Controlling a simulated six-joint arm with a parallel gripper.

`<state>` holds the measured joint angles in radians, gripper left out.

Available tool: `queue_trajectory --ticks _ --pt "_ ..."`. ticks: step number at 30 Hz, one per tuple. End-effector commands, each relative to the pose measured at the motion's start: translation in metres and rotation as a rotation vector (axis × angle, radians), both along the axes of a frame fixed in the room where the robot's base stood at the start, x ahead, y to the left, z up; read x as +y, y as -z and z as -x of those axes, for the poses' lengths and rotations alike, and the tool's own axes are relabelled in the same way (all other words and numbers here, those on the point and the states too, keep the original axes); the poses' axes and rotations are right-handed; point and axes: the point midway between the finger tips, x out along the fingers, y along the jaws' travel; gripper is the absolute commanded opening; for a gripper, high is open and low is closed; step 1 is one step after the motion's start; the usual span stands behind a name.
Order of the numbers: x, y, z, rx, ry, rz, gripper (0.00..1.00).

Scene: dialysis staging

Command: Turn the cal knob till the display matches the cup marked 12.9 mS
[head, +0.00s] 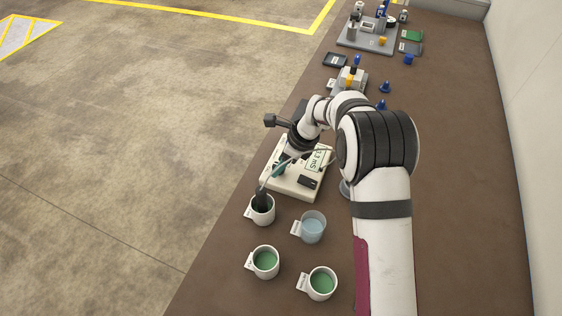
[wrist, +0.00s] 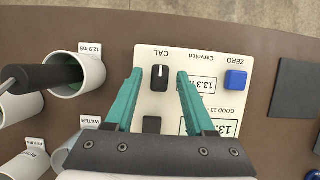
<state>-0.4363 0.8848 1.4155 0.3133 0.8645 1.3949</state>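The cream meter (wrist: 210,65) lies upside down in the wrist view. Its black CAL knob (wrist: 159,77), with a white pointer line, sits between the fingers of my open gripper (wrist: 159,73). I see no clear contact. The display (wrist: 213,126) is partly hidden behind my gripper; in the head view the display (head: 316,158) seems to read 13.3 mS. A smaller window (wrist: 196,86) also shows 13.3. The cup marked 12.9 mS (wrist: 93,75) holds green liquid, with the dark probe (wrist: 45,77) dipped in it. In the head view this cup (head: 263,216) stands just in front of the meter.
A blue ZERO button (wrist: 235,80) is beside the right finger. A WATER cup (head: 312,229) and two green-filled cups (head: 265,262) (head: 321,284) stand nearby. The probe cable runs near my wrist. Other equipment (head: 368,35) stands at the far end of the brown table (head: 455,150).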

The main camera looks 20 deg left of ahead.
Motion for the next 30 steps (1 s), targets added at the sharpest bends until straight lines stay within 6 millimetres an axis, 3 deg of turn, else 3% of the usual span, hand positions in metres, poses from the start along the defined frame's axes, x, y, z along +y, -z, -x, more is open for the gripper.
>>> queue_trajectory --ticks 1,8,9,20,30 --pt "0.0 -0.0001 0.0 0.0 0.0 0.0 0.43" --pt "-0.0001 -0.0003 0.0 0.0 0.0 0.0 0.02" --pt "-0.0002 -0.0004 0.0 0.0 0.0 0.0 0.0" --pt "-0.0003 -0.0004 -0.0003 0.0 -0.026 0.0 0.0" --pt "-0.0001 0.0002 -0.0019 0.001 -0.235 0.001 0.0"
